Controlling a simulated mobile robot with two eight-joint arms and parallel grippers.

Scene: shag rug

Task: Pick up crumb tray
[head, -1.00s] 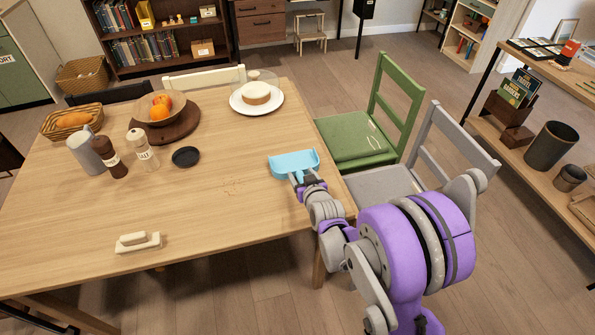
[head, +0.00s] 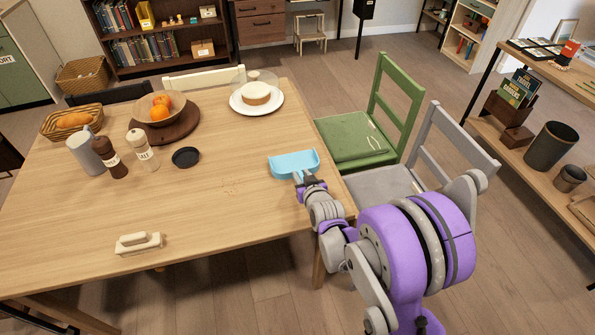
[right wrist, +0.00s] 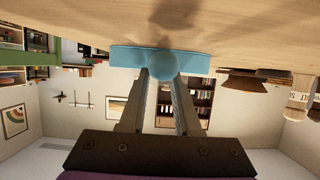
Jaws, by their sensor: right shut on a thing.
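The blue crumb tray (head: 293,165) is at the right edge of the wooden table in the head view. It also shows in the right wrist view (right wrist: 130,60), close to the table surface. My right gripper (head: 299,180) comes from the lower right, and its two fingers (right wrist: 162,76) are shut on the tray's rounded handle end. Whether the tray touches the table, I cannot tell for sure. My left gripper is not in view.
Crumbs (head: 232,188) lie on the table (head: 200,220) left of the tray. A cream-handled brush (head: 138,243) lies at the front left. A black dish (head: 186,157), salt shaker (head: 143,150) and cake plate (head: 257,98) stand farther back. Green (head: 350,137) and grey (head: 385,185) chairs stand close on the right.

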